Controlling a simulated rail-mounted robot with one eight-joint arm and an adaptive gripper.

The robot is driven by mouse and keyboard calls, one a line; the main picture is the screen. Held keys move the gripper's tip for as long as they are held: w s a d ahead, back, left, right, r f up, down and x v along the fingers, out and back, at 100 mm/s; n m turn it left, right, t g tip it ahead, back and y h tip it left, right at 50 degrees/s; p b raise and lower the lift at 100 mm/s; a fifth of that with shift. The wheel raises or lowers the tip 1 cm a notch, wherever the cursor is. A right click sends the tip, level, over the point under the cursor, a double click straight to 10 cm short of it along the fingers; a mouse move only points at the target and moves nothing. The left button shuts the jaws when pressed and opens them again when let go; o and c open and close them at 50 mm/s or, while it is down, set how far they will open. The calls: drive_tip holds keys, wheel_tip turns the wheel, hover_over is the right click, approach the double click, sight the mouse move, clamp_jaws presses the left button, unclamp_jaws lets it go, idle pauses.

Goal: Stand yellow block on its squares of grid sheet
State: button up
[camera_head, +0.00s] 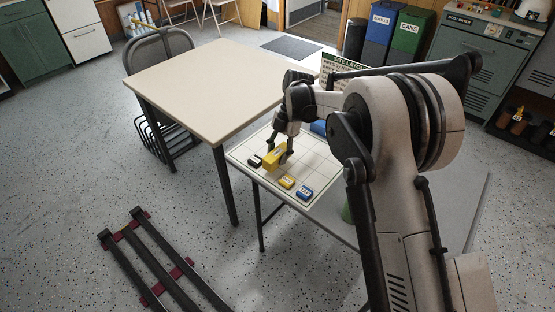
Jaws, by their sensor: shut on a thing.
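The yellow block (272,158) is between the fingers of my gripper (281,157), which is shut on it. The block is at the grid sheet's left part, close to the sheet; I cannot tell whether it touches. The grid sheet (312,152) is pale with thin lines and lies on the grey table. A small black piece (254,161) is just left of the block. A small yellow piece (287,182) and a blue piece (305,192) lie along the sheet's front edge. My arm hides the sheet's right side.
A sign headed "SITE LAYOUT" (342,64) stands behind the sheet. A blue object (318,127) and a green object (346,212) are partly hidden by my arm. A bare cream table (215,85) adjoins at the back left, with a mesh chair (160,55) beside it.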

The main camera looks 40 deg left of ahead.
drive_tip(key=shift+f, duration=1.15)
drive_tip(key=shift+f, duration=0.15)
drive_tip(key=o, duration=1.2)
drive_tip(key=shift+r, duration=0.2)
drive_tip(key=v, duration=1.2)
drive_tip(key=shift+p, duration=0.3)
